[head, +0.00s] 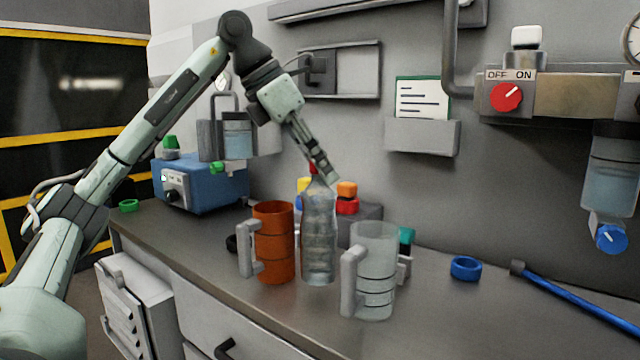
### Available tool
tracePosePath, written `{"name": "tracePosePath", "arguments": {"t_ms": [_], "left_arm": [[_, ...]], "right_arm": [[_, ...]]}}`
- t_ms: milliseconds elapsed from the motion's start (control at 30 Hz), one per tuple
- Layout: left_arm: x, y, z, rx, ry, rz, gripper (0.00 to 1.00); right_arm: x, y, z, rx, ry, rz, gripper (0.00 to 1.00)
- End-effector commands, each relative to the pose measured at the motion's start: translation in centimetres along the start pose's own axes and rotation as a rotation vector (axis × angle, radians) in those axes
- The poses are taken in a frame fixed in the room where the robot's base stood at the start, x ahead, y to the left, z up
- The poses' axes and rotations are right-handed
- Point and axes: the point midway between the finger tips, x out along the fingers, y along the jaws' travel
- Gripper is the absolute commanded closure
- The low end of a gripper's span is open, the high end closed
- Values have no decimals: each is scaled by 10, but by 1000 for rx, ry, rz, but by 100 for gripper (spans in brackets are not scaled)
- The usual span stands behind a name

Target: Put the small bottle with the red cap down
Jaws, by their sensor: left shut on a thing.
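The small clear bottle (318,235) with the red cap (313,168) is upright over the grey bench (440,320). It is between the orange mug (274,243) on its left and the clear mug (375,265) on its right. My left gripper (324,172) reaches down from the upper left and is shut on the bottle at its cap end. The fingers partly hide the cap. I cannot tell whether the bottle's base touches the bench or hangs just above it. My right gripper is not in view.
A blue box (205,183) stands at the back left. A grey holder (369,212) with coloured caps is behind the bottle. A blue ring (465,268) and a blue rod (580,302) lie to the right. The front right of the bench is clear.

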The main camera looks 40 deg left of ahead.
Motion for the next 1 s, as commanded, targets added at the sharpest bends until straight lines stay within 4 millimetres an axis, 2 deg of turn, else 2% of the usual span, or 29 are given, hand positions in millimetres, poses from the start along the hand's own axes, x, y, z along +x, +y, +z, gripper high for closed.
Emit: {"name": "tracePosePath", "arguments": {"t_ms": [33, 167, 600, 633, 700, 800, 1000], "left_arm": [[9, 1, -7, -3, 2, 3, 100], [19, 1, -13, -1, -2, 3, 100], [22, 0, -14, 0, -4, 1, 100], [23, 0, -15, 0, 0, 1, 73], [23, 0, -15, 0, 0, 1, 64], [23, 0, -15, 0, 0, 1, 54], [23, 0, -15, 0, 0, 1, 54]], "right_arm": [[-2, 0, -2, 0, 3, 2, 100], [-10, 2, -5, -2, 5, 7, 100], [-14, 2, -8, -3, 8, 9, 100], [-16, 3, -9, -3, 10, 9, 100], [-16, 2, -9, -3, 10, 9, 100], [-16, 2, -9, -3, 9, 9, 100], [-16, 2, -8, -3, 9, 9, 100]]}}
